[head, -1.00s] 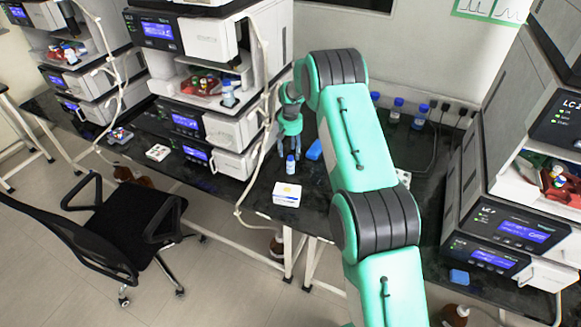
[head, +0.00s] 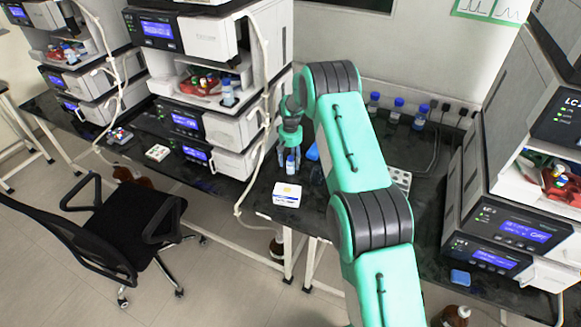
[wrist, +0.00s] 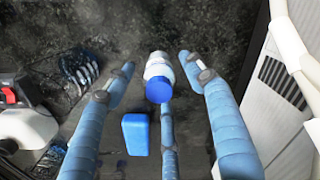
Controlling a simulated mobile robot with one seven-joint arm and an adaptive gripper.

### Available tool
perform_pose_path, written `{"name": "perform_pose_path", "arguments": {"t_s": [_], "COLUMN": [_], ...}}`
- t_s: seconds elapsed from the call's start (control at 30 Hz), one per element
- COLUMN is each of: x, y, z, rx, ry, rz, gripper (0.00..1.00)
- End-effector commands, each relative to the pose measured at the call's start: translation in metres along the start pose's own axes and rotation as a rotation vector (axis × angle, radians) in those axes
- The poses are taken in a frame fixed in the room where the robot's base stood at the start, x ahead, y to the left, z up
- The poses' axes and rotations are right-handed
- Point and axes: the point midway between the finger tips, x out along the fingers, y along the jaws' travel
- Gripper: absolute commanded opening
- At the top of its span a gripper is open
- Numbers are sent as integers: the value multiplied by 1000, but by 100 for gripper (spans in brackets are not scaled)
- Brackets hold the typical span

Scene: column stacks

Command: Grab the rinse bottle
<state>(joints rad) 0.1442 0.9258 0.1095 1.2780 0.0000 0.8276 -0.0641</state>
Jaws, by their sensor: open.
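A small white bottle with a blue cap (head: 291,165), likely the rinse bottle, stands on the dark bench. In the wrist view the bottle (wrist: 158,68) lies between my fingertips, its blue cap toward the camera. My gripper (head: 288,160) is open, with its fingers spread around the bottle. In the wrist view the gripper (wrist: 157,66) has one finger to the left, one to the right and one below the bottle. I cannot tell whether any finger touches it. The fingers partly hide the bottle in the head view.
A blue block (wrist: 135,134) lies close to the bottle. A white box (head: 287,195) sits at the bench's front edge. Instrument stacks (head: 235,130) rise on the left and on the right (head: 500,225). Several blue-capped bottles (head: 397,110) stand at the back wall.

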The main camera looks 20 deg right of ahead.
Motion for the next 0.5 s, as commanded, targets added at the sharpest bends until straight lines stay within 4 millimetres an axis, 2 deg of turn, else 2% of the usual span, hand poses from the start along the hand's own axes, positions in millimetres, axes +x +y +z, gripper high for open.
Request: {"name": "perform_pose_path", "arguments": {"t_s": [0.3,0.5], "x": [38,44], "y": [0,0], "z": [2,1], "rx": [0,0], "ry": [-2,0], "rz": [0,0], "gripper": [54,54]}}
